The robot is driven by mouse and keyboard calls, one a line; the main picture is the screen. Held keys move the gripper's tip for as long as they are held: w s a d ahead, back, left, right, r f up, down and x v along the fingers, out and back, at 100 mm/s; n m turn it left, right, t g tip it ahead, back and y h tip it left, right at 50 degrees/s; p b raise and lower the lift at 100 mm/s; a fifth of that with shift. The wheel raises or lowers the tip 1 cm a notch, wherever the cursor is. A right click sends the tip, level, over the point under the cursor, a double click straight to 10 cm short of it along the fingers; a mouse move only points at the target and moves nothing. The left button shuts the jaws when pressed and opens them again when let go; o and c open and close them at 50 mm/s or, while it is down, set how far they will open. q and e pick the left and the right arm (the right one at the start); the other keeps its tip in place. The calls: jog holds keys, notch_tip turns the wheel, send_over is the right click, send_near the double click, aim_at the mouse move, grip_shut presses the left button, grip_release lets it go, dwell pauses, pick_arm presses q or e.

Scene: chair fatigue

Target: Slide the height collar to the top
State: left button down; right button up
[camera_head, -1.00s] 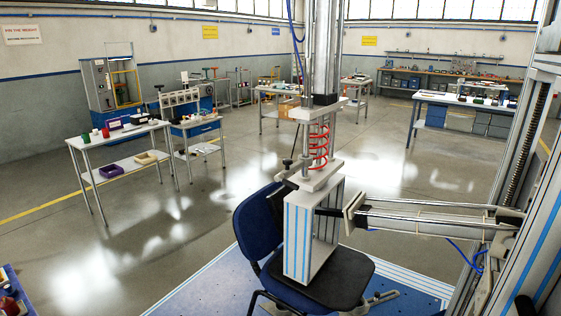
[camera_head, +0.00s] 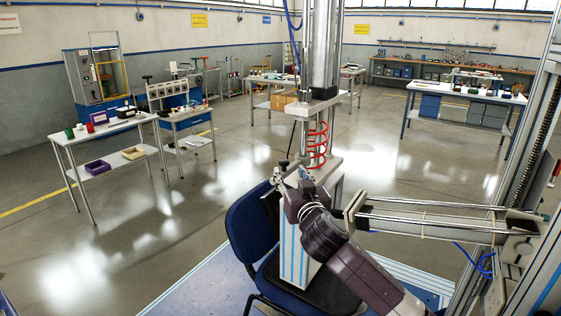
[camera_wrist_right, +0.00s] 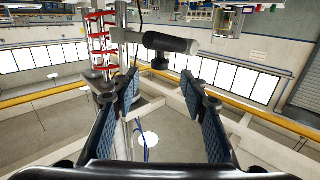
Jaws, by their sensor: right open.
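A thin upright guide rod (camera_head: 304,130) stands beside a red coil spring (camera_head: 317,145) on the press above the chair. A collar-like clamp with a black handle (camera_wrist_right: 168,42) shows in the right wrist view, beyond my fingertips; I take it to be the height collar. In the head view my gripper hides most of the rod's lower end. My right gripper (camera_head: 291,177) is at the rod's foot, and in the wrist view (camera_wrist_right: 160,90) its two padded fingers stand apart with nothing between them. Contact with the collar cannot be told. My left gripper is out of view.
A blue office chair (camera_head: 250,232) stands under the press on a blue platform. A horizontal rail arm (camera_head: 430,220) reaches in from the right close to my right arm. Tables with bins (camera_head: 110,130) stand at the back left; open floor lies between.

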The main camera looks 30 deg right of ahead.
aim_at(285, 162)
jog(key=shift+w+d, duration=0.15)
jog(key=shift+w, duration=0.5)
jog(key=shift+w+d+r+p, duration=0.1)
jog(key=shift+w+r+p, duration=0.1)
jog(key=shift+p, duration=0.15)
jog(key=p+x, duration=0.1)
jog(key=x, duration=0.3)
jog(key=shift+w, duration=0.35)
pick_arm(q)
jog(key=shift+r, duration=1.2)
pick_arm(e)
grip_shut()
